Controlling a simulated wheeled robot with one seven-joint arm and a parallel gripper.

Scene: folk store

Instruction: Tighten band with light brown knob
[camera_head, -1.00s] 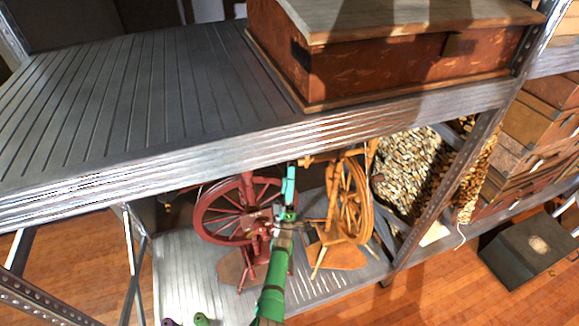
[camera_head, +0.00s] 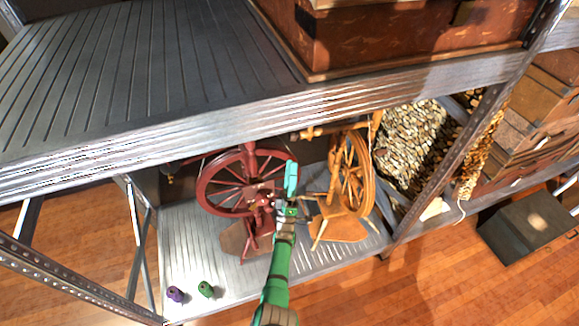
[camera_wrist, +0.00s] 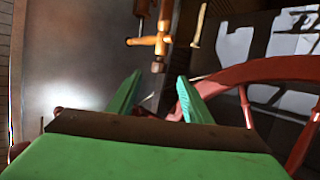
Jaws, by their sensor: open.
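A light brown spinning wheel (camera_head: 353,180) stands on the lower shelf, right of my gripper. Its small light brown turned end piece (camera_head: 306,133) shows just under the upper shelf's edge; I cannot tell if this is the knob. My gripper (camera_head: 291,178) is open and empty, between this wheel and a dark red spinning wheel (camera_head: 240,182). In the wrist view, the green fingers (camera_wrist: 157,98) are spread apart. Beyond their tips is a light brown turned wooden piece with a rounded end (camera_wrist: 157,66), apart from the fingers. The drive band is not clear.
The red wheel's rim (camera_wrist: 265,70) passes close by the right finger in the wrist view. The upper shelf (camera_head: 190,130) hangs over both wheels. A purple bird-like figure (camera_head: 175,293) and a green one (camera_head: 206,289) stand at the lower shelf's front left, with bare shelf around them.

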